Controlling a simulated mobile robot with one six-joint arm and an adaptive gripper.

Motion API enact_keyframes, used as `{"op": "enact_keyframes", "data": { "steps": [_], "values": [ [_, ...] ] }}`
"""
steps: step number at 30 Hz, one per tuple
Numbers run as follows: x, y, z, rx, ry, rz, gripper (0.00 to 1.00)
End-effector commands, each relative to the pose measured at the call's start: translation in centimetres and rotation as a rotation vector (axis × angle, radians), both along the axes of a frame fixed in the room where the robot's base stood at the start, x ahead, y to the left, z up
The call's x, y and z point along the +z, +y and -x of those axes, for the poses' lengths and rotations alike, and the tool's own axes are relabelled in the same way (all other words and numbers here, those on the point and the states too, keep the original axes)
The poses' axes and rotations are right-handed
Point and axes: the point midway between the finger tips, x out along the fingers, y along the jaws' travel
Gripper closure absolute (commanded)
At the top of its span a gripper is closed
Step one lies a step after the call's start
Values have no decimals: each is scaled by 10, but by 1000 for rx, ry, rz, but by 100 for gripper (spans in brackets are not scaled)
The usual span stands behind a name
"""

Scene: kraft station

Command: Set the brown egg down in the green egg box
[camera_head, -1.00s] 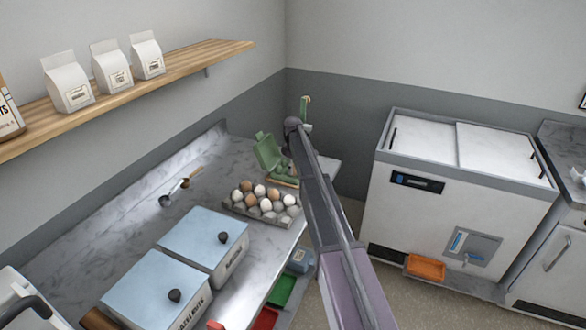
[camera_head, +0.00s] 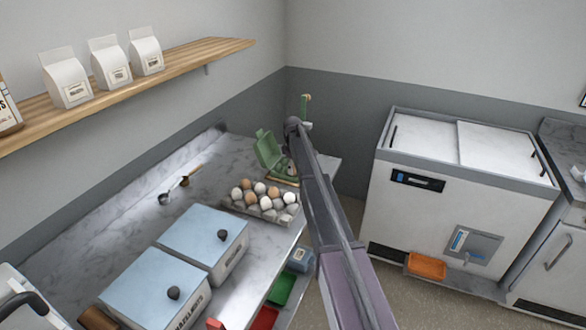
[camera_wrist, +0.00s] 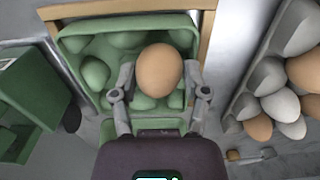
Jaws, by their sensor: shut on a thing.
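The brown egg (camera_wrist: 160,70) is between the fingers of my gripper (camera_wrist: 160,82) in the wrist view, and my gripper is shut on it. Behind the egg is the open green egg box (camera_wrist: 95,45), with its moulded cups showing. Whether the egg touches a cup or hangs above it, I cannot tell. In the head view the green egg box (camera_head: 266,150) stands at the far end of the counter with its lid raised. My arm hides part of the box there, and the held egg cannot be made out.
A grey tray of white and brown eggs (camera_head: 234,205) stands beside the box, nearer the camera. A wooden board (camera_wrist: 205,35) lies under the box. Two blue-lidded bins (camera_head: 190,235) and scoops (camera_head: 165,199) share the counter. A white chest unit (camera_head: 420,215) stands right.

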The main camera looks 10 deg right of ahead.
Motion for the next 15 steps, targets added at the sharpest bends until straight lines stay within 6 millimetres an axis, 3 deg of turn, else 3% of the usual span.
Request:
{"op": "enact_keyframes", "data": {
  "steps": [15],
  "values": [
    [-6,0,0,0,0,0,59]
  ]
}}
